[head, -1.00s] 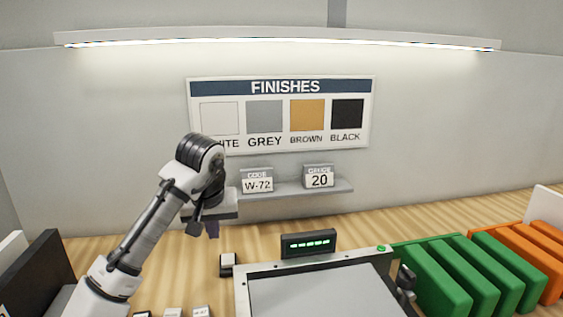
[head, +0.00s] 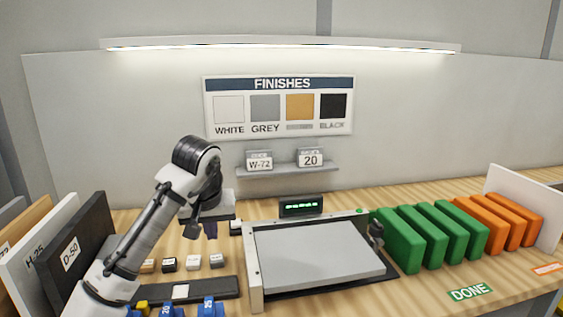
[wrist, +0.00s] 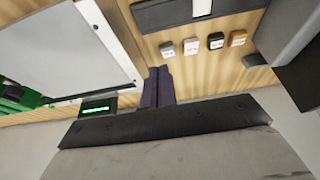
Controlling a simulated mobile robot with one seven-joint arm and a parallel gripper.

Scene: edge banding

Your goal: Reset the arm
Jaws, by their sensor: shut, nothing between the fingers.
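My gripper (head: 210,230) hangs at the end of my raised arm, left of centre in the head view, above the back of the bench. Its dark purple fingers (wrist: 158,86) show together in the wrist view, shut with nothing between them. The fingers are apart from the grey panel (head: 318,254), which lies in the framed machine to the right. A small display (head: 301,206) with green lights stands at the back edge of that machine.
Upright boards (head: 78,255) stand at the left. Green blocks (head: 400,240) and orange blocks (head: 490,222) line the right. A shelf (head: 285,171) with two cards is on the back wall.

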